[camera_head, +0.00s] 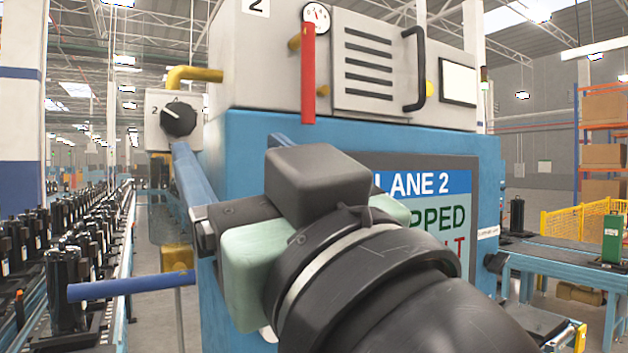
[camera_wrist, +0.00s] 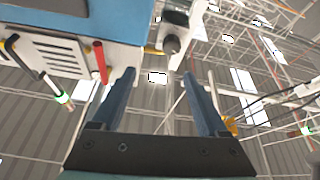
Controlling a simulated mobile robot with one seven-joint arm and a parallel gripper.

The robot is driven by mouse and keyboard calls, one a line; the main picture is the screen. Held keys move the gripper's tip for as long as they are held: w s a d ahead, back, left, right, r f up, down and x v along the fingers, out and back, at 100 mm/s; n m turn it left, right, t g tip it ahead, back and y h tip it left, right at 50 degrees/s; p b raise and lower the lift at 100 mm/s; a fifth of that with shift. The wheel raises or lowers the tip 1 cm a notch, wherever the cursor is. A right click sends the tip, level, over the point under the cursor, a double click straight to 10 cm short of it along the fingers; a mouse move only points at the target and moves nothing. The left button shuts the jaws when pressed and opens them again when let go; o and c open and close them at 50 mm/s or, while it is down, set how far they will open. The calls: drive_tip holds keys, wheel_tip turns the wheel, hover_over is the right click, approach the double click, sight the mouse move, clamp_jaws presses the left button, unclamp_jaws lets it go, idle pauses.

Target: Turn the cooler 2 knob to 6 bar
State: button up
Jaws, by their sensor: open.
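The black round knob (camera_head: 178,117) sits on a light grey plate (camera_head: 155,141) at the left of the lane 2 cabinet. A "2" shows at the plate's left. The knob's pale pointer line seems to point up and left; the other marks are too small to read surely. My gripper (camera_head: 225,143) is open and empty, its blue fingers reaching towards the cabinet's left side, below and right of the knob. In the wrist view, the knob (camera_wrist: 171,44) appears beyond and above my open fingertips (camera_wrist: 158,75), apart from them.
A round gauge (camera_head: 316,17) and a red lever (camera_head: 308,75) are on the blue and grey cabinet (camera_head: 250,150). A yellow pipe (camera_head: 190,75) runs above the knob plate. A lane screen (camera_head: 440,185) is partly hidden by my arm. A conveyor with several black units (camera_head: 65,275) runs at left.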

sight(180, 120)
drive_tip(key=shift+n+g+y, duration=0.4)
drive_tip(key=shift+n, duration=0.1)
drive_tip(key=p+x, duration=0.2)
drive_tip(key=x, duration=0.2)
drive_tip(key=p+x, duration=0.2)
drive_tip(key=x, duration=0.2)
drive_tip(key=a+p+x, duration=0.1)
drive_tip(key=p+x, duration=0.1)
drive_tip(key=x, duration=0.2)
drive_tip(key=shift+s+a+f+p, duration=0.1)
drive_tip(key=shift+s+f+p, duration=0.1)
drive_tip(key=shift+s+p, duration=0.2)
drive_tip(key=shift+w+a, duration=0.35)
drive_tip(key=shift+w, duration=0.1)
clamp_jaws()
